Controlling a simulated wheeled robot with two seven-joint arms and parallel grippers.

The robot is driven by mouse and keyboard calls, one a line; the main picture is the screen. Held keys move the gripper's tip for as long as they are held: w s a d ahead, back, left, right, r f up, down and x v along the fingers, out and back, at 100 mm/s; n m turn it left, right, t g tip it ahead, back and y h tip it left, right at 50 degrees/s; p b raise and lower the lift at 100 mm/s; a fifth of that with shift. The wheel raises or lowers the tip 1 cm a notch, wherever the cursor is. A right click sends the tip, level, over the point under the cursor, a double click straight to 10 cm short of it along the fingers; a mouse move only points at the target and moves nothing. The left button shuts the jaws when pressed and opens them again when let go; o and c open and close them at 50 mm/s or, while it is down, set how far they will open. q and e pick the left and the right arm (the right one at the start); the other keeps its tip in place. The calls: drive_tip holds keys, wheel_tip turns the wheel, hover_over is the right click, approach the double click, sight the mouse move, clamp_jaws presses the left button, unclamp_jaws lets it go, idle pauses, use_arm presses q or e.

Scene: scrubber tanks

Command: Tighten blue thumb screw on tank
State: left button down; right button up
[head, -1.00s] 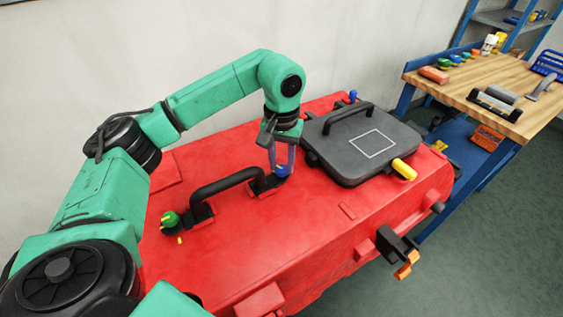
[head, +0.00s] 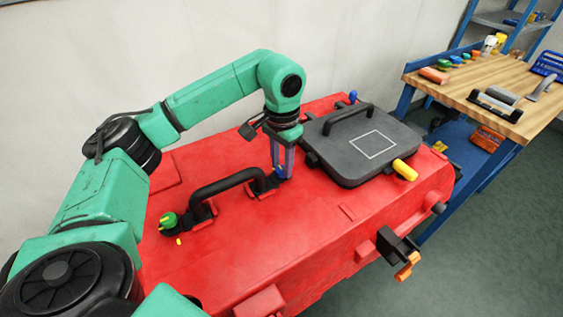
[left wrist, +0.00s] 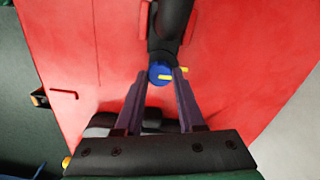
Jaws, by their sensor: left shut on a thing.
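The blue thumb screw (head: 279,171) sits at the right foot of the black handle (head: 228,182) on the red tank (head: 260,230). My left gripper (head: 282,174) points down over it, shut on the screw. In the left wrist view, the blue screw (left wrist: 160,72) with its yellow pointer shows between the two fingertips (left wrist: 162,74), at the end of the black handle (left wrist: 168,25). In the head view the fingers partly hide the screw. A green thumb screw (head: 168,219) stands at the handle's left foot. My right gripper is not in view.
A black lid (head: 362,145) with a handle and a yellow latch (head: 404,169) lies to the right on the tank. Another blue knob (head: 352,96) is behind it. An orange-tipped valve (head: 407,265) juts from the tank's front. A wooden workbench (head: 465,85) stands at back right.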

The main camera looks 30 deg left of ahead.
use_arm(q)
drive_tip(key=shift+w+r, duration=0.1)
drive_tip(key=shift+r, duration=0.1)
drive_tip(key=c, duration=0.5)
unclamp_jaws()
drive_tip(key=shift+d, duration=0.1)
wheel_tip(320, 180, up, 7)
drive_tip(key=shift+f, duration=0.2)
wheel_tip(320, 180, up, 8)
drive_tip(key=p, duration=0.3)
hover_over(282, 169)
drive_tip(key=shift+f, duration=0.1)
